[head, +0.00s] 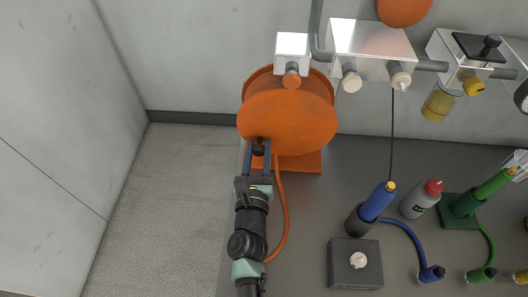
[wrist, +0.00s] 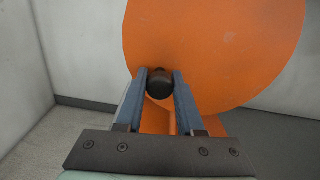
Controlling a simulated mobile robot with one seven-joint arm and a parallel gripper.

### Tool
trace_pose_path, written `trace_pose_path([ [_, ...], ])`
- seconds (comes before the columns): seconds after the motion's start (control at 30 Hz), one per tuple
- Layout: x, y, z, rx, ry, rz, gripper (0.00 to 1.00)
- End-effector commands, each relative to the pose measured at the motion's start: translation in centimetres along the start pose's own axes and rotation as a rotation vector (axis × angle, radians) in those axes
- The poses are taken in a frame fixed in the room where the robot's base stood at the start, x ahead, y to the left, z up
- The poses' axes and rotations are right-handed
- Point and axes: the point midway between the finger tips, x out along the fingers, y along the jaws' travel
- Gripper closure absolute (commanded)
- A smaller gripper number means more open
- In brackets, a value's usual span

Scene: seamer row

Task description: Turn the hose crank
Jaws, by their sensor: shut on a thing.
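The orange hose reel (head: 290,122) stands at the back of the grey bench, against the wall. Its round front disc also fills much of the wrist view (wrist: 215,50). The crank's black knob (head: 258,151) is at the lower left of the disc. My gripper (head: 259,150) is shut on this knob, with one blue finger on each side of it. The wrist view shows the dark round knob (wrist: 159,83) between the fingertips. The rest of the crank is hidden behind the knob and the gripper. An orange hose (head: 282,205) hangs from the reel and runs down beside my arm.
Metal boxes (head: 372,45) with knobs and a grey pipe are on the wall above and right of the reel. A dark box (head: 355,265), a blue torch (head: 377,202) and a red-capped bottle (head: 421,199) stand on the bench to the right. The floor at left is clear.

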Motion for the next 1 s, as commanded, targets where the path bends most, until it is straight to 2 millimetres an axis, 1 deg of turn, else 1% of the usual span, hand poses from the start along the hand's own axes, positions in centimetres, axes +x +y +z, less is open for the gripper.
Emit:
trace_pose_path([
  [0.03,0.0,0.3,0.5,0.044,-0.001,0.003,1.0],
  [0.2,0.0,0.7,1.6,0.205,-0.001,0.002,1.0],
  [0.5,0.0,1.0,3.4,0.456,-0.001,0.002,1.0],
  [0.73,0.0,1.0,4.4,0.588,-0.001,0.002,1.0],
  [1.0,0.0,0.9,4.8,0.661,0.0,0.002,1.0],
])
